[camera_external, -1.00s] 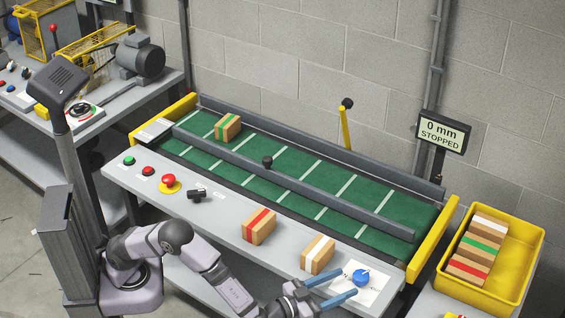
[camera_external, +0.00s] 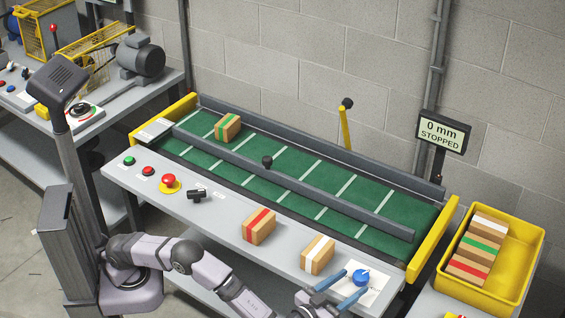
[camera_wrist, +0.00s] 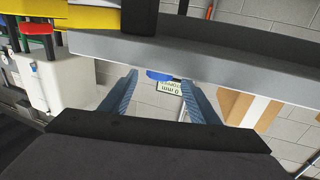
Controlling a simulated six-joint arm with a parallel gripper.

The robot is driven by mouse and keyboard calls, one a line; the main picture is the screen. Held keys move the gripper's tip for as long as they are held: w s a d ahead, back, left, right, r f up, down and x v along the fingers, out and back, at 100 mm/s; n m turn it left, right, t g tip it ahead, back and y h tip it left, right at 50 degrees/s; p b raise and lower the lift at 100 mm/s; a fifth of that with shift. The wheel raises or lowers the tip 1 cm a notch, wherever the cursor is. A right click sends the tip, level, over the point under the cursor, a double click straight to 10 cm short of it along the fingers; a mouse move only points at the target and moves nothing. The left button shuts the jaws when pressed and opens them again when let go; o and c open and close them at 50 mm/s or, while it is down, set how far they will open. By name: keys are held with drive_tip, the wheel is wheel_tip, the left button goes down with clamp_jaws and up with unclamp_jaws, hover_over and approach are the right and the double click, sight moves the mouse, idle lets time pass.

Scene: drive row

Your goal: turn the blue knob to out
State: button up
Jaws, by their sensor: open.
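The blue knob (camera_external: 361,276) sits on a white plate (camera_external: 376,291) at the front right end of the grey panel. The plate's marks are too small to read. Nothing is between the fingers.
A white-striped box (camera_external: 317,255) stands just left of the knob, and a red-striped box (camera_external: 259,227) further left. A green belt (camera_external: 290,183) lies behind. A display (camera_external: 442,131) reads "0 mm STOPPED". A yellow bin (camera_external: 530,250) with boxes stands at right.

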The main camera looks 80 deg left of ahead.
sight(354, 278)
drive_tip(key=shift+x, duration=1.6)
drive_tip(key=c, duration=1.1)
drive_tip(key=shift+o, duration=0.2)
drive_tip(key=shift+r, duration=0.15)
drive_tip(key=shift+a+r+m+t+h, duration=0.1)
drive_tip(key=shift+a+m+t+h, duration=0.1)
drive_tip(key=shift+m+t+h, duration=0.35)
drive_tip(key=shift+s+a+m+t+h, duration=0.1)
drive_tip(key=shift+m+t+h, duration=0.25)
drive_tip(key=shift+m+h, duration=1)
drive_tip(key=shift+n+h, duration=0.4)
drive_tip(key=o, duration=1.1)
drive_tip(key=shift+c, duration=0.2)
